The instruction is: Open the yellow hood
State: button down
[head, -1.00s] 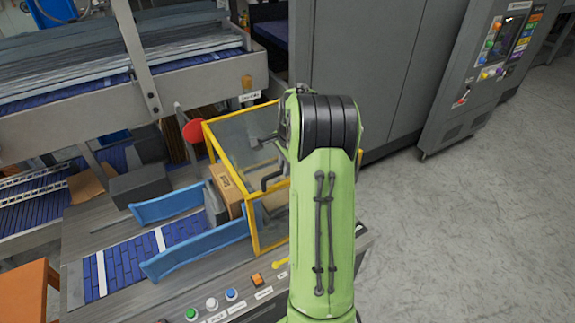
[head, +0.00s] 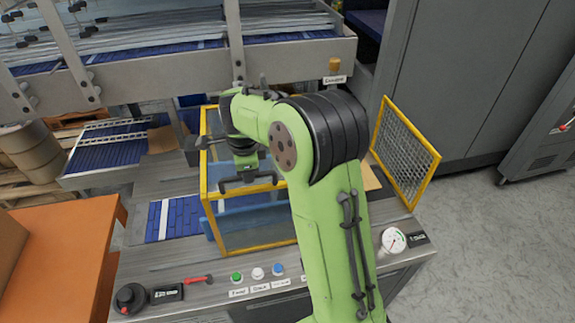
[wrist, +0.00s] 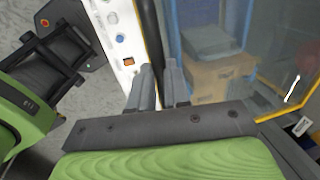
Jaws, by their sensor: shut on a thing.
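The yellow hood (head: 262,247) is a yellow-framed box with clear panes on the machine table. Its frame appears to be down over the line. My gripper (head: 248,178) is at the top front edge of the hood in the head view, partly hidden by its own wrist. In the wrist view my gripper (wrist: 158,90) is shut on a dark bar (wrist: 150,35), which looks like the hood's handle. A yellow edge and clear pane of the hood (wrist: 222,70) show to the right, with a brown box behind the pane.
A yellow-framed mesh guard (head: 405,150) stands right of my arm. A row of buttons (head: 258,272), a red-handled lever and a gauge (head: 393,240) line the front panel. An orange surface (head: 65,255) is at left. Grey floor is open at right.

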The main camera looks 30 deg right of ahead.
jog(key=w+a+p, duration=0.2)
jog(key=w+a, duration=0.2)
jog(key=a, duration=1)
jog(key=shift+w, duration=0.2)
jog(key=c, duration=1.1)
grip_release()
jog(key=s+r+p, duration=0.2)
jog(key=s+r, duration=0.1)
jog(key=r, duration=1.2)
jog(key=shift+a+r+p, duration=0.25)
jog(key=shift+a+p, duration=0.1)
jog(key=shift+a, duration=0.05)
